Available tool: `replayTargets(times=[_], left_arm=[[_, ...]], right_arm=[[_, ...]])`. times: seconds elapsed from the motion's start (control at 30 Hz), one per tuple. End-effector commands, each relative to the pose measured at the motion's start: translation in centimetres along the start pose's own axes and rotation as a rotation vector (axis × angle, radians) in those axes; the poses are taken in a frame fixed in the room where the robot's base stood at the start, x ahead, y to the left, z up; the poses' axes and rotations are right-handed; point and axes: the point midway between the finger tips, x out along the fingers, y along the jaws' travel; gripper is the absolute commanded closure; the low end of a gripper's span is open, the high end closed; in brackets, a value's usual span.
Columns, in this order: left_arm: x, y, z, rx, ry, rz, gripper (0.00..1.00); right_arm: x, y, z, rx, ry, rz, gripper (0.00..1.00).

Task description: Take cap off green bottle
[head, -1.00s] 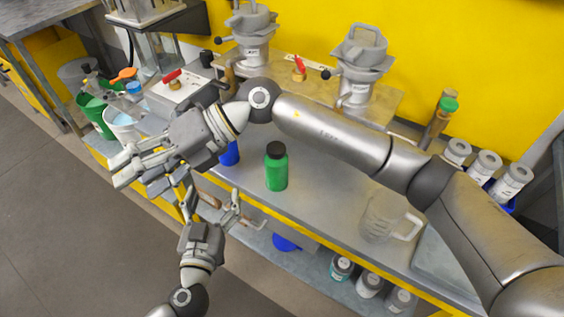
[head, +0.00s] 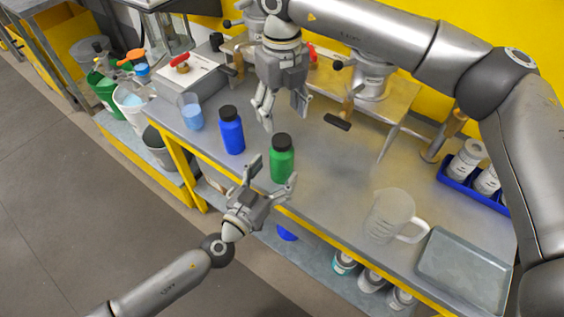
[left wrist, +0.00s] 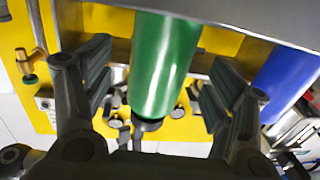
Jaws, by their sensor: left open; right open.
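The green bottle (head: 281,166) stands upright near the front edge of the grey bench, with its black cap (head: 282,142) on. My left gripper (head: 274,174) is open at the bench front, with its fingers on either side of the bottle's lower body. In the left wrist view the green bottle (left wrist: 163,65) appears upside down between the spread fingers, with gaps visible on both sides. My right gripper (head: 285,112) is open and empty, pointing down above and just behind the capped bottle.
A blue bottle (head: 231,133) with a black cap stands close on the left, beside a beaker of blue liquid (head: 190,110). A clear jug (head: 389,216) and a grey tray (head: 462,268) are on the right. The bench between green bottle and jug is clear.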

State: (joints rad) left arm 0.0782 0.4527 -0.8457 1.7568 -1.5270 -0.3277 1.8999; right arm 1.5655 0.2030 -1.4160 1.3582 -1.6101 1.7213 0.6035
Motion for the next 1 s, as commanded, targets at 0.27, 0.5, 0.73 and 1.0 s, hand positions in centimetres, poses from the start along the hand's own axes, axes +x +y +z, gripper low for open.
replayTargets(times=[0.27,0.5,0.73,1.0], left_arm=[[3.5,0.0,0.0,0.0,0.0,0.0,0.22],[4.0,0.0,0.0,0.0,-0.001,0.0,0.22],[4.0,0.0,0.0,0.0,0.0,-0.001,0.33],[4.0,0.0,0.0,0.0,0.0,-0.001,0.68]], right_arm=[[0.0,0.1,0.0,-0.001,0.0,0.002,0.4],[0.0,0.1,0.0,-0.002,0.0,0.002,0.4],[0.0,0.1,0.0,-0.002,0.0,0.002,0.4],[0.0,0.1,0.0,-0.002,0.0,0.002,0.4]])
